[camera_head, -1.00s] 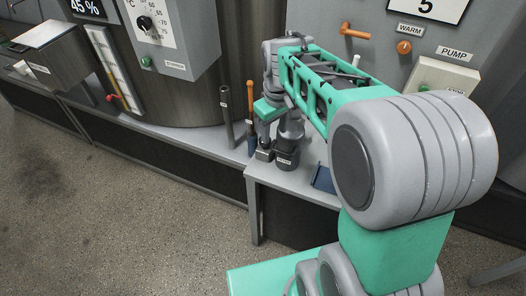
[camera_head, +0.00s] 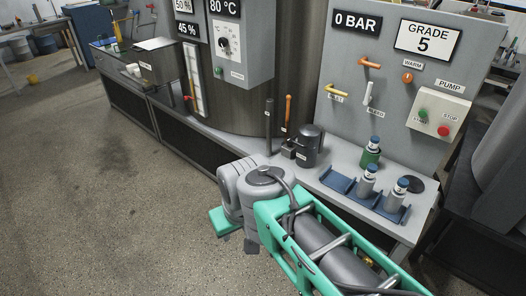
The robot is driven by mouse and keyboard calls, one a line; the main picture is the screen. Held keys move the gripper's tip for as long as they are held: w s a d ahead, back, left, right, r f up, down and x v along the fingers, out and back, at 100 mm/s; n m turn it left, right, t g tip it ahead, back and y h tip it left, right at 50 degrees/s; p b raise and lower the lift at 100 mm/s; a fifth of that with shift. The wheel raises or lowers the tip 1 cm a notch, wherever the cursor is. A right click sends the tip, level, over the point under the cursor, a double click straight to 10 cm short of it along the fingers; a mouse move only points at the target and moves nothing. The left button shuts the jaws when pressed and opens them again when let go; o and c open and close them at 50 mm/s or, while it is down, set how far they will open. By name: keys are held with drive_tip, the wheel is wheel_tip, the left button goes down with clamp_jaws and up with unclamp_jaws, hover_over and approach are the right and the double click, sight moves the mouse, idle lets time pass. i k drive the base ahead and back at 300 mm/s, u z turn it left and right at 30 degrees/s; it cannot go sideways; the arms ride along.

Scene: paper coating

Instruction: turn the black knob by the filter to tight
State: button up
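The filter appears to be the dark grey cylindrical housing (camera_head: 309,148) on the light grey bench. A small dark block (camera_head: 288,151) with a pale label sits at its left foot. Dark parts show on the housing's left side, but I cannot make out which is the black knob or its setting. My gripper (camera_head: 250,246) hangs in front of the bench at lower centre, below and left of the filter and apart from it. Its teal body shows, but its fingers are mostly hidden and too small to tell open from shut.
A dark upright rod (camera_head: 268,126) and an orange-handled tool (camera_head: 288,112) stand left of the filter. A blue rack (camera_head: 338,182) with grey bottles and a green-based bottle (camera_head: 371,158) stand to the right. The panel (camera_head: 345,75) carries levers and pump buttons. Open floor lies left.

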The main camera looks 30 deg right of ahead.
sight(288, 139)
drive_tip(key=u, duration=0.3)
drive_tip(key=i, duration=1.25)
drive_tip(key=z, duration=0.4)
